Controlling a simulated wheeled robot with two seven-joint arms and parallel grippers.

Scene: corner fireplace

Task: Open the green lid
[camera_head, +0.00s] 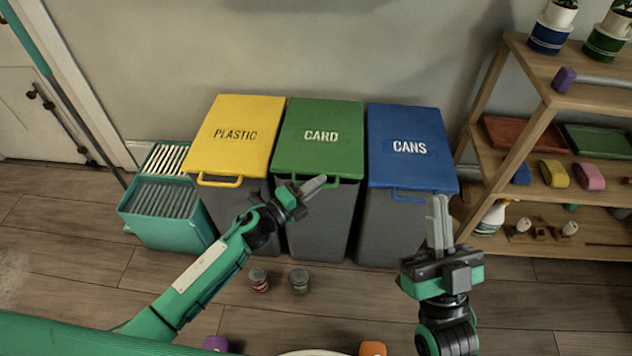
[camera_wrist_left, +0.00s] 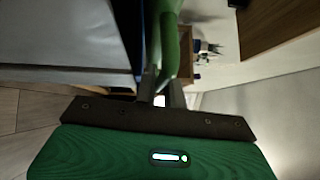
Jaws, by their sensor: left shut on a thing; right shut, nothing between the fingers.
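The green lid (camera_head: 318,155) marked CARD lies flat on its grey bin (camera_head: 322,220), between the yellow and blue lids. Its handle is at the front edge, partly hidden by my left gripper (camera_head: 316,184). In the left wrist view, a green bar, the handle (camera_wrist_left: 167,45), runs between the fingers of my left gripper (camera_wrist_left: 161,92), which is shut on it. My right gripper (camera_head: 438,212) is shut and empty, pointing up in front of the blue bin.
The yellow PLASTIC lid (camera_head: 235,150) and blue CANS lid (camera_head: 408,165) are down on either side. A teal bin (camera_head: 165,238) stands at the left. A wooden shelf (camera_head: 515,150) stands at the right. Two small cans (camera_head: 259,280) (camera_head: 300,281) are on the floor in front.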

